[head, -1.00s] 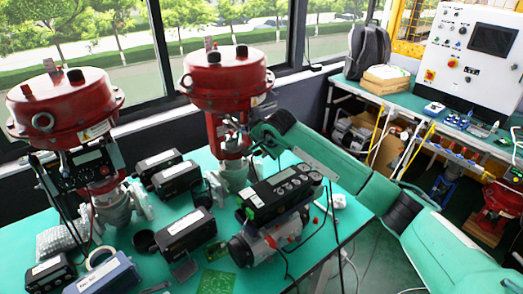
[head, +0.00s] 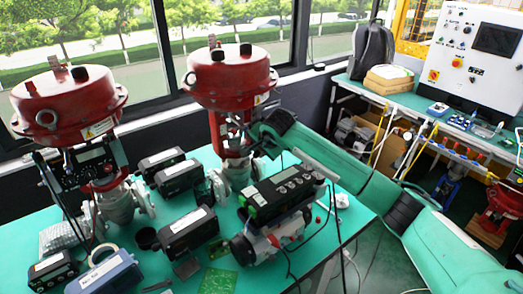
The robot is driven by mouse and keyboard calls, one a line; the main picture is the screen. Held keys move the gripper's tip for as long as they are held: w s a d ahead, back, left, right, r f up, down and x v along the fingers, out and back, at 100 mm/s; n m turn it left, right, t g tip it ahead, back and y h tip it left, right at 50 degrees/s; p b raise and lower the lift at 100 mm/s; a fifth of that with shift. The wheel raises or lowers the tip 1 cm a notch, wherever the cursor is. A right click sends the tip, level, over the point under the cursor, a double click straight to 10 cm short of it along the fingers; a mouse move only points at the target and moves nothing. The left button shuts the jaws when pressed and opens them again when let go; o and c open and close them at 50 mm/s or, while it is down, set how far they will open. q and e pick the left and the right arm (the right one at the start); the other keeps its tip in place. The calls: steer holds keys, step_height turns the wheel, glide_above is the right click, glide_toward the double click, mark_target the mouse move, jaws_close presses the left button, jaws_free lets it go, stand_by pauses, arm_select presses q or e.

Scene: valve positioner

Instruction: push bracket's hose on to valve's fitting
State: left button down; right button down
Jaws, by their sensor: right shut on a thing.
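The middle valve has a round red actuator (head: 232,80) on a red yoke and a pale body (head: 236,174); it stands upright on the green table. My right arm reaches in from the right, and its dark right gripper (head: 256,143) is at the yoke's right side. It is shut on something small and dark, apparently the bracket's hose. The hose end, the bracket and the fitting are too small and too covered by the gripper to make out, so I cannot tell whether hose and fitting touch. My left gripper is out of view.
A second red valve (head: 68,100) with a positioner stands at the left. Several black positioner boxes (head: 188,234) lie on the green table (head: 130,262). A larger device (head: 280,195) sits below my right forearm. A workbench with a control panel (head: 478,55) is behind at right.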

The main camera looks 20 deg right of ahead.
steer(key=shift+a, duration=0.25)
stand_by(0.4)
steer(key=shift+s+a+b, duration=0.15)
steer(key=shift+s+a, duration=0.1)
steer(key=shift+a, duration=0.35)
steer(key=shift+s+a+b, duration=0.15)
steer(key=shift+s+a, duration=0.1)
steer(key=shift+a, duration=0.35)
steer(key=shift+s+a+b, duration=0.15)
steer(key=shift+s+a, duration=0.1)
steer(key=shift+a, duration=0.35)
